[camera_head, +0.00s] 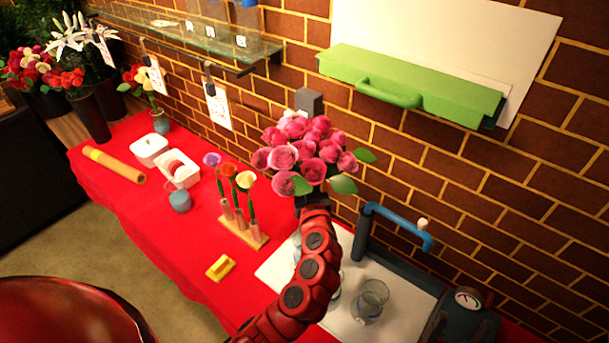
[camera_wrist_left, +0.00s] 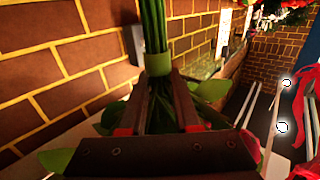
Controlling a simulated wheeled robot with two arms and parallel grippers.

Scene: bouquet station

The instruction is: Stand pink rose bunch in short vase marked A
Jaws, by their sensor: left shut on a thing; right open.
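The pink rose bunch (camera_head: 305,150) is upright, heads up, above the counter near the wall. My left gripper (camera_wrist_left: 160,85) is shut on its green stems (camera_wrist_left: 153,25), which point down; the wrist picture is upside down. In the head view my own red arm hides most of that gripper. A short clear glass vase (camera_head: 370,298) stands on the white mat (camera_head: 400,318); another glass is partly hidden behind my arm. I cannot read a mark on either.
A blue-handled tap (camera_head: 400,222) and a dark scale (camera_head: 467,300) flank the mat. A wooden stand (camera_head: 243,232) holds several single flowers left of my arm. A green box (camera_head: 410,85) hangs on the wall.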

